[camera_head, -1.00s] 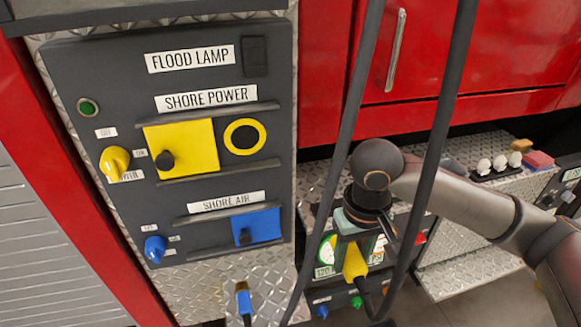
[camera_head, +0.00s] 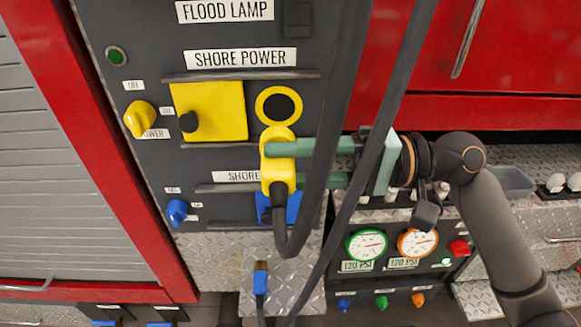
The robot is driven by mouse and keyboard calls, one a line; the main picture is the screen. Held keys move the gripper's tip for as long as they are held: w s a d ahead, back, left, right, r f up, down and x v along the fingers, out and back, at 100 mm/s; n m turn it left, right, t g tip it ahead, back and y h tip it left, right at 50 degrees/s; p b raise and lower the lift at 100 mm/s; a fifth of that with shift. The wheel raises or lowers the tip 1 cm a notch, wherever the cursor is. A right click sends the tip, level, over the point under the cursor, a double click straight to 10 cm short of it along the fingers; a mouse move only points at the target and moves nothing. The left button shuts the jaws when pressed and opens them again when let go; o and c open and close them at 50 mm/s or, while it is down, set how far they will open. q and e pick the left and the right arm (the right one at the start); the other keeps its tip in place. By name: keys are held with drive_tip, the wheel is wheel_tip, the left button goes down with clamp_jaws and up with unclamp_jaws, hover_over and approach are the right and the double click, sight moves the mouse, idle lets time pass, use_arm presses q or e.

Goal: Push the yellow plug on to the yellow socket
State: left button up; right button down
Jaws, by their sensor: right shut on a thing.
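The yellow socket (camera_head: 260,104) is a yellow ring with a dark centre on the dark panel, right of a square yellow cover (camera_head: 222,112) with a black knob. My right gripper (camera_head: 280,163) comes in from the right with green fingers, shut on the yellow plug (camera_head: 276,185). The plug is just below the socket in the picture, its top close to the ring's lower edge; I cannot tell the gap in depth. A black cable hangs from the plug and loops up to the right. My left gripper is not in view.
Thick black cables (camera_head: 378,125) hang in front of my right gripper. A yellow knob (camera_head: 139,119) and a blue knob (camera_head: 177,212) stick out at the panel's left. A blue cover (camera_head: 292,207) is partly behind the plug. Gauges (camera_head: 367,245) sit lower right.

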sight(289, 131)
drive_tip(key=shift+w+r+b, duration=0.1)
drive_tip(key=shift+w+b, duration=0.6)
drive_tip(key=shift+w, duration=2.55)
drive_tip(key=shift+w+d, duration=0.1)
drive_tip(key=shift+w, duration=0.3)
drive_tip(key=shift+p, duration=0.55)
drive_tip(key=shift+w, duration=0.35)
drive_tip(key=shift+c, duration=1.4)
unclamp_jaws()
drive_tip(key=shift+d, duration=0.1)
